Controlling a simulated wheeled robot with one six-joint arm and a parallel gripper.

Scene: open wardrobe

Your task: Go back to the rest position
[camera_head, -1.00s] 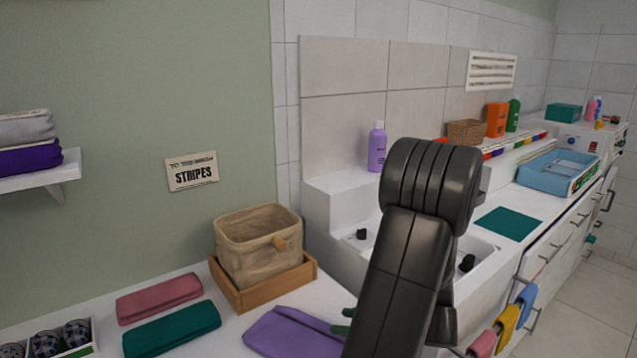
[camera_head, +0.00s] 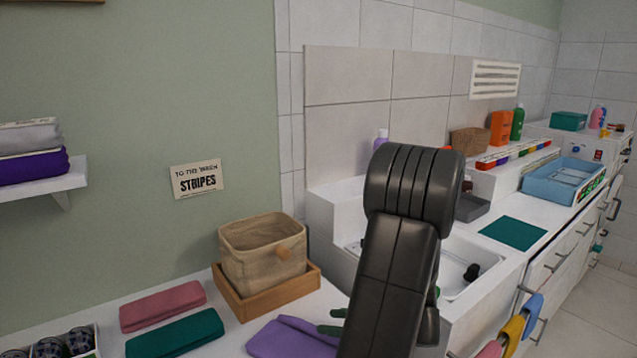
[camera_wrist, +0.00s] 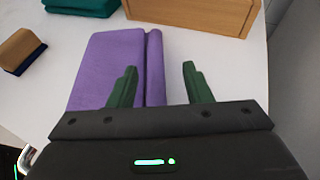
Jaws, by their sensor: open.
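My gripper (camera_wrist: 158,84) shows in the wrist view with its two green fingers apart and nothing between them that it grips. It is over or near a folded purple cloth (camera_wrist: 100,62) on the white counter; I cannot tell the height. The left finger overlaps the cloth in the picture, and the right finger has bare counter behind it. In the head view my dark arm covers the centre, and a green finger shows beside the purple cloth (camera_head: 290,338).
A fabric basket (camera_head: 258,262) sits in a wooden tray (camera_head: 268,301). Pink (camera_head: 162,305) and teal (camera_head: 175,334) folded cloths lie left. A sink (camera_head: 470,262) is right of my arm. A sign (camera_head: 197,179) reads "STRIPES". A shelf (camera_head: 45,184) holds folded cloths.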

